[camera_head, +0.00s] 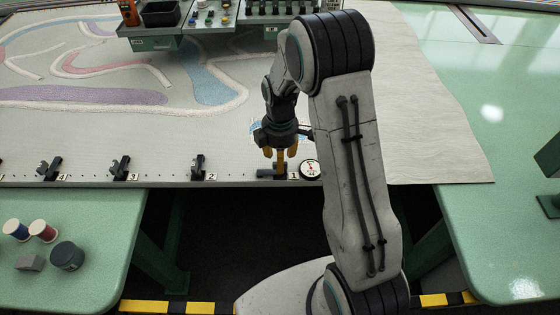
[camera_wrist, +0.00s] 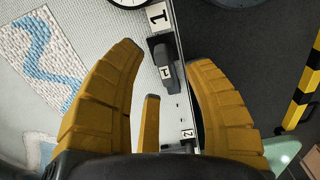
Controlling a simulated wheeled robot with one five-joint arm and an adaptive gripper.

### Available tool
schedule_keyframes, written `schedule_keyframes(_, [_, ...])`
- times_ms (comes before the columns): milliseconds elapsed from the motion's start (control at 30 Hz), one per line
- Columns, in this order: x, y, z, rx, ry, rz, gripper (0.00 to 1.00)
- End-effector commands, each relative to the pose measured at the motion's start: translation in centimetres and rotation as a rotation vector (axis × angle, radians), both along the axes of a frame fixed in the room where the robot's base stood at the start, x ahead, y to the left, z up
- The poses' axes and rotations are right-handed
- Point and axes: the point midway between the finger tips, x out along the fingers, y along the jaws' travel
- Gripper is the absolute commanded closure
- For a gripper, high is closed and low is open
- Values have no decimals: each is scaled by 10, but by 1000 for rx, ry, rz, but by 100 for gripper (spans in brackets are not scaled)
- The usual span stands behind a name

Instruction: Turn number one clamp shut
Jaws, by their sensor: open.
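The number one clamp (camera_head: 268,174) sits on the front edge of the tufting frame, beside a white "1" label. It is black, and its part left of the fingers lies low along the edge. In the wrist view its dark lever (camera_wrist: 166,64), also marked 1, shows between my fingertips. My gripper (camera_head: 281,157) points down over the clamp with its yellow fingers spread. In the wrist view the fingers (camera_wrist: 166,57) stand apart on either side of the lever, with nothing held. I cannot tell whether any finger touches the clamp.
A round dial gauge (camera_head: 311,169) sits just right of the clamp. Clamps two (camera_head: 198,167), three (camera_head: 120,168) and four (camera_head: 50,169) stand along the edge to the left. Tufted cloth (camera_head: 215,125) stretches behind. Spools (camera_head: 42,231) stand on the left green table.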

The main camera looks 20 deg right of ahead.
Motion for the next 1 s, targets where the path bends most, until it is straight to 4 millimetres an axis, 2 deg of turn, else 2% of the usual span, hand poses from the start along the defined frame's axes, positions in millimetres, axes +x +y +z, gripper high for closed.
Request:
schedule_keyframes(233, [0, 0, -20, 0, 1, -1, 54])
schedule_keyframes(600, [0, 0, -24, 0, 1, -1, 54])
schedule_keyframes(633, [0, 0, -24, 0, 1, -1, 51])
schedule_keyframes(1000, [0, 0, -23, 0, 0, -2, 84])
